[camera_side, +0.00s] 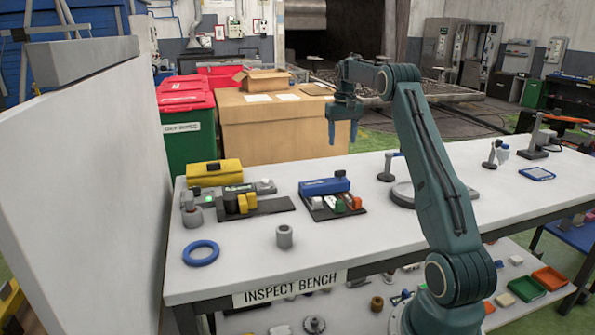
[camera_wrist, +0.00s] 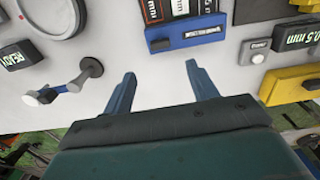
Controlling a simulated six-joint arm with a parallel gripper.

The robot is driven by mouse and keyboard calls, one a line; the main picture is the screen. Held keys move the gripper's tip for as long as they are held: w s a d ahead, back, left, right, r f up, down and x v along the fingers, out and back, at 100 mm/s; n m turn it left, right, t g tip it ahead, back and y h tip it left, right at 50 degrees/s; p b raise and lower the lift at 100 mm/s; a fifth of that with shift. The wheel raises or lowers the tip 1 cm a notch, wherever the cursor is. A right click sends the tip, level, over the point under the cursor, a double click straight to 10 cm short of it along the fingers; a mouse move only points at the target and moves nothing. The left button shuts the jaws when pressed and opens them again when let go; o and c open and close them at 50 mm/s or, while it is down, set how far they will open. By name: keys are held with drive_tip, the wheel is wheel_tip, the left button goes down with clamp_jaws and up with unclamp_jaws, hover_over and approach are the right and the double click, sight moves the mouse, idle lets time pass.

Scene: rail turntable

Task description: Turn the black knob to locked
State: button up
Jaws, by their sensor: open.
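I cannot tell for certain which part is the black knob. A small black part (camera_side: 213,166) shows on the yellow box (camera_side: 205,178) at the back left of the bench; the box also shows at the right edge of the wrist view (camera_wrist: 283,88). Its turned position cannot be read. My gripper (camera_side: 343,132) is open and empty, raised above the back edge of the bench, to the right of the yellow box. Its two blue-green fingers (camera_wrist: 160,72) are spread in the wrist view, with only bare white bench top between them.
A blue box (camera_side: 324,186) stands behind a dark tray of small coloured parts. A grey turntable disc (camera_side: 402,195) lies partly behind my arm, near a lever stand (camera_side: 388,168). A blue ring (camera_side: 201,253) and grey cylinder (camera_side: 284,237) sit at front left. The front middle is clear.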

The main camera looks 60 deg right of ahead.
drive_tip(key=shift+r, duration=1.45)
drive_tip(key=a+r+n+t, duration=0.1)
drive_tip(key=a+r, duration=0.3)
drive_tip(key=a, duration=0.5)
drive_tip(key=a+r+n+h, duration=0.1)
drive_tip(key=a+r+n, duration=0.15)
drive_tip(key=a, duration=0.55)
drive_tip(key=a+r+t, duration=0.1)
drive_tip(key=a+r, duration=0.3)
drive_tip(key=a, duration=0.5)
drive_tip(key=s+a+n+t, duration=0.25)
drive_tip(key=s+a, duration=0.55)
drive_tip(key=a, duration=0.4)
drive_tip(key=s+a+f+n+t+y, duration=0.1)
drive_tip(key=s+a+f+n, duration=0.1)
drive_tip(key=s+a+f, duration=0.5)
drive_tip(key=s+a, duration=0.1)
drive_tip(key=s, duration=0.3)
drive_tip(key=shift+f+n, duration=0.4)
